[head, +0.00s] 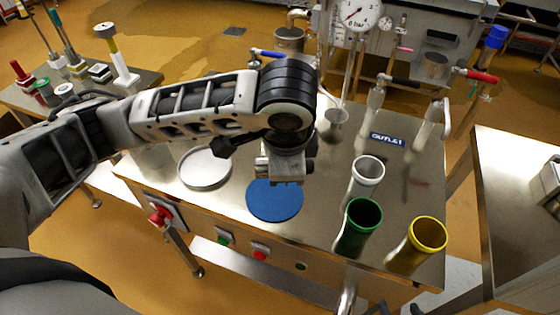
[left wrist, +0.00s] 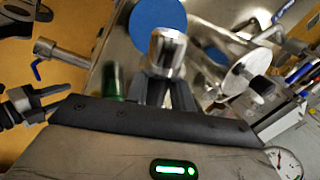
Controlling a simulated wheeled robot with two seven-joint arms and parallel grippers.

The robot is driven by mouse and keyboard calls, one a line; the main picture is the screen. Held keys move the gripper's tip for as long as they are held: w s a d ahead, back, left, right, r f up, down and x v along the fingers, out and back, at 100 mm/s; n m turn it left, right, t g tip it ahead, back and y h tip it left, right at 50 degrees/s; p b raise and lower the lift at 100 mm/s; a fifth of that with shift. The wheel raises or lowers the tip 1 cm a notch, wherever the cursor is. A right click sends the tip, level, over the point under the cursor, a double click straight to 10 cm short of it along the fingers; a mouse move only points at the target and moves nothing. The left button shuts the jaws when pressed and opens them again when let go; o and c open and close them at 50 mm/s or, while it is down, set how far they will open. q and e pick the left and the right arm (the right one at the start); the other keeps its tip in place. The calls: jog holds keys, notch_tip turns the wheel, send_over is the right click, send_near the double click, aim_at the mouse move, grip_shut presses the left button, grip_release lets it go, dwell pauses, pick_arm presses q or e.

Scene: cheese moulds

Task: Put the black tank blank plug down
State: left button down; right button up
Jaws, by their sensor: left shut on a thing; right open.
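My left gripper (head: 285,158) hangs over the steel bench, close above a round blue mat (head: 274,201). In the left wrist view its fingers (left wrist: 167,88) are shut on the blank plug (left wrist: 168,48), which looks like a shiny silver cylinder with a rounded end; I see no black on it. The blue mat (left wrist: 158,20) shows just beyond the plug. I cannot tell the gap between plug and mat. My right gripper (left wrist: 62,97) shows open and empty at the left of the left wrist view, apart from the plug; I cannot make it out clearly in the head view.
Bare bench lies between mat and cups.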

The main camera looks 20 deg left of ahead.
pick_arm(q)
jog(key=m, duration=0.1)
jog(key=d+m+h, duration=0.1)
jog(key=m, duration=0.2)
jog(key=shift+d+f+m+h, duration=0.2)
jog(key=shift+d+m+h, duration=0.1)
jog(key=shift+m, duration=0.1)
jog(key=m, duration=0.2)
jog(key=d+m+h, duration=0.1)
jog(key=m, duration=0.1)
jog(key=shift+w, duration=0.15)
jog(key=w+f, duration=0.4)
jog(key=w, duration=0.5)
send_near(319, 169)
jog(key=shift+w+d+f, duration=0.35)
jog(key=shift+w+f, duration=0.15)
jog(key=shift+f, duration=0.2)
jog(key=shift+w+f, duration=0.15)
jog(key=shift+f, duration=0.05)
jog(key=shift+s+x, duration=0.15)
jog(key=shift+x, duration=0.7)
jog(key=shift+s+x, duration=0.15)
jog(key=shift+x, duration=0.75)
pick_arm(e)
jog(key=shift+r, duration=0.15)
pick_arm(q)
jog(key=shift+a+f, duration=0.15)
jog(key=shift+a, duration=0.05)
